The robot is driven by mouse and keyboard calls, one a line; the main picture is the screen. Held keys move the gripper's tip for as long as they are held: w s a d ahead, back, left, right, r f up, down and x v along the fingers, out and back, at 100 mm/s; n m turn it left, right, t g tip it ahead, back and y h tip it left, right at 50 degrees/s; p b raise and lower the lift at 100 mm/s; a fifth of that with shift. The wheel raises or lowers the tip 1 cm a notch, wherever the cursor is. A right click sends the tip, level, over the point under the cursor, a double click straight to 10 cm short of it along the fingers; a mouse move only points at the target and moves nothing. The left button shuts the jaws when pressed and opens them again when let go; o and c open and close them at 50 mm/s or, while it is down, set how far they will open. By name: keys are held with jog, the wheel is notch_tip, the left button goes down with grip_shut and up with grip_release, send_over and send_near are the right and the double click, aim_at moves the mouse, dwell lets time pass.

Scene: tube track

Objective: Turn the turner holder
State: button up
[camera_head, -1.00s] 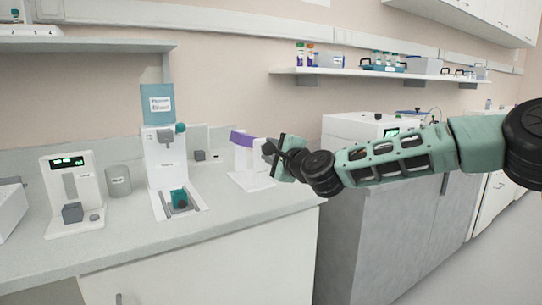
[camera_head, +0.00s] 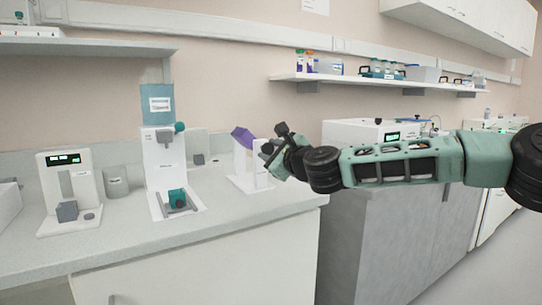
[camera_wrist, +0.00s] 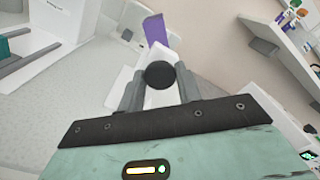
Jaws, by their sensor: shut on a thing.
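The turner holder is a white stand with a tilted purple piece (camera_head: 243,137) on top, near the right end of the counter. The purple piece also shows at the top of the wrist view (camera_wrist: 156,31). A round black knob (camera_wrist: 160,75) sits between my fingers in the wrist view. My gripper (camera_head: 267,150) is at the right side of the stand and is shut on the knob. In the head view my gripper and wrist partly hide the knob and the stand's right side.
A white dispenser with a blue tank (camera_head: 158,105) stands left of the holder. A white device with a green display (camera_head: 70,190) and a grey cup (camera_head: 116,182) stand further left. A shelf (camera_head: 375,84) hangs behind my arm. The counter's front is clear.

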jog(key=shift+d+f+m+b, duration=0.1)
jog(key=shift+f+m+b, duration=0.1)
jog(key=shift+m+b, duration=0.7)
jog(key=shift+m, duration=0.6)
jog(key=o, duration=1)
jog(key=shift+r, duration=0.15)
jog(key=v, duration=1.7)
jog(key=shift+s+d, duration=0.15)
jog(key=shift+c, duration=0.5)
